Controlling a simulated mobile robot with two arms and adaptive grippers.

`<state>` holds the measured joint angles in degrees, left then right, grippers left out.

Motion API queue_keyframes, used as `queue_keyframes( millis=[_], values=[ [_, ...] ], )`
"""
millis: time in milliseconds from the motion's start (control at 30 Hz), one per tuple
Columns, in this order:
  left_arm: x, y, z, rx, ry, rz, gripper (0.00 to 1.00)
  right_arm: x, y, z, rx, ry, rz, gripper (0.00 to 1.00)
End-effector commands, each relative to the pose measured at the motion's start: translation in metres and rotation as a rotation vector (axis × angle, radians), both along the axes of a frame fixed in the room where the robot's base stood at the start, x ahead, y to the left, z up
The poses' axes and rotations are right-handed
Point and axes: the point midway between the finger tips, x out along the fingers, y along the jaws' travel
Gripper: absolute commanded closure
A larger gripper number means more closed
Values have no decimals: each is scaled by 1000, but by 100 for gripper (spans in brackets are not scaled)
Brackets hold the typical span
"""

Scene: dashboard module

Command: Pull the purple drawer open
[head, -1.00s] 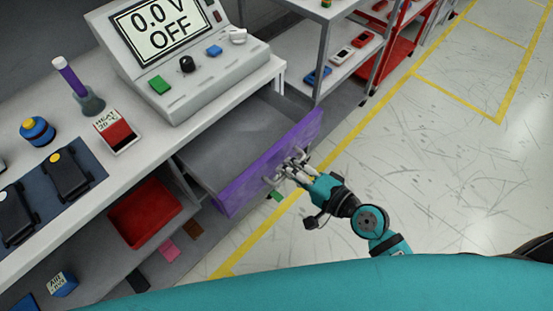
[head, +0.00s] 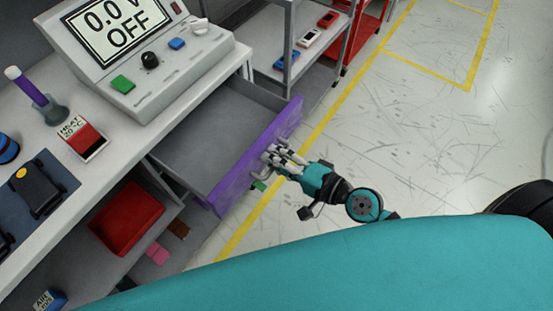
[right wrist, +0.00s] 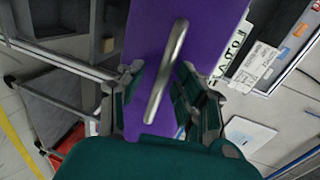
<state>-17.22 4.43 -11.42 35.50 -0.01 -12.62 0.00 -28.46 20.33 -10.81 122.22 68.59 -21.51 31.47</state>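The purple drawer (head: 245,165) stands pulled out from under the workbench, with its grey, empty-looking inside in view. Its purple front also fills the middle of the right wrist view (right wrist: 150,35). A silver bar handle (right wrist: 168,70) sits on that front and runs slantwise between the fingers of my right gripper. My right gripper (head: 276,157) is at the drawer front and appears shut on the handle; its fingers lie on both sides of the bar in the right wrist view (right wrist: 162,90). The exact finger contact is hard to see. My left gripper is not in view.
The workbench (head: 115,165) carries a meter (head: 150,60), a purple tube in a holder and a heater. A red bin (head: 127,218) sits on the lower shelf. A grey rack (head: 288,30) stands beyond the drawer. Floor to the right is clear.

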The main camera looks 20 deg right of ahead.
Motion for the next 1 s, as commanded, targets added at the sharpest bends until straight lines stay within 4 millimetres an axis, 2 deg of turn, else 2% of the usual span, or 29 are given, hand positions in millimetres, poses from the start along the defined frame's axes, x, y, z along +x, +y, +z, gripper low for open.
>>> queue_keyframes(
  millis=[433,700,1000],
  values=[
    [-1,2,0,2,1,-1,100,-5,-4,0,-1,2,1,66],
    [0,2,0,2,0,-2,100,-43,-31,9,-4,7,5,66],
    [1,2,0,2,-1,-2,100,-73,-57,18,3,7,-8,66]
  ],
)
